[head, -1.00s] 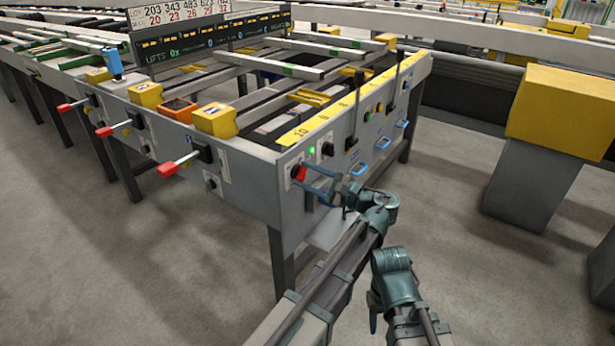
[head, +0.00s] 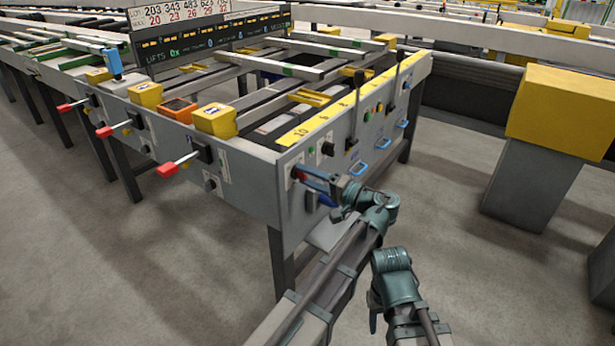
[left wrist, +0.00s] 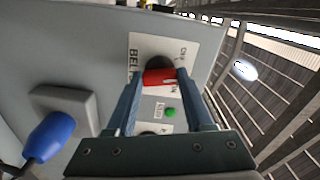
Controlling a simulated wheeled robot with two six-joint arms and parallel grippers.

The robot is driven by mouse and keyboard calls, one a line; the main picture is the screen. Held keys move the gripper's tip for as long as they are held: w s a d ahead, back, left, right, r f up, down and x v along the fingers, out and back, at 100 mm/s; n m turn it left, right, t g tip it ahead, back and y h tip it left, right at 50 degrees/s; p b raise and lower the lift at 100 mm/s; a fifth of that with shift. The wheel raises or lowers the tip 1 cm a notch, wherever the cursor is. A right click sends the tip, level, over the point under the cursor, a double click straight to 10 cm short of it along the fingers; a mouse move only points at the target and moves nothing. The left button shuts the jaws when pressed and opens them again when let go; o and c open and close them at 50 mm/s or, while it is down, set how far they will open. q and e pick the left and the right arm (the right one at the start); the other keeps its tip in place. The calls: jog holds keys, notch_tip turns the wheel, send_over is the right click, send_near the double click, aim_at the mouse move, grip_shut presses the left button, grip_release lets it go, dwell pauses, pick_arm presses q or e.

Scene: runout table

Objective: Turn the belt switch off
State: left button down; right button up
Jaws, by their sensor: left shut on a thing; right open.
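The belt switch (head: 298,174) is a red knob on the end panel of the runout table, mostly covered by my left gripper in the head view. In the left wrist view the red knob (left wrist: 159,77) sits on a white plate with BELT, OFF and ON lettering. My left gripper (left wrist: 159,82) is shut on it, one finger on each side. It also shows in the head view (head: 308,178). Which mark the knob points to I cannot tell. My right gripper (head: 373,318) hangs open and empty, low and clear of the panel.
Black levers (head: 357,100) and blue handles (head: 358,168) line the panel further along. Red-tipped levers (head: 168,169) stick out on the left side.

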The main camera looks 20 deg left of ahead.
pick_arm(q)
jog(key=n, duration=0.6)
dwell(0.7)
jog(key=shift+c, duration=1.4)
grip_release()
jog(key=shift+d, duration=0.1)
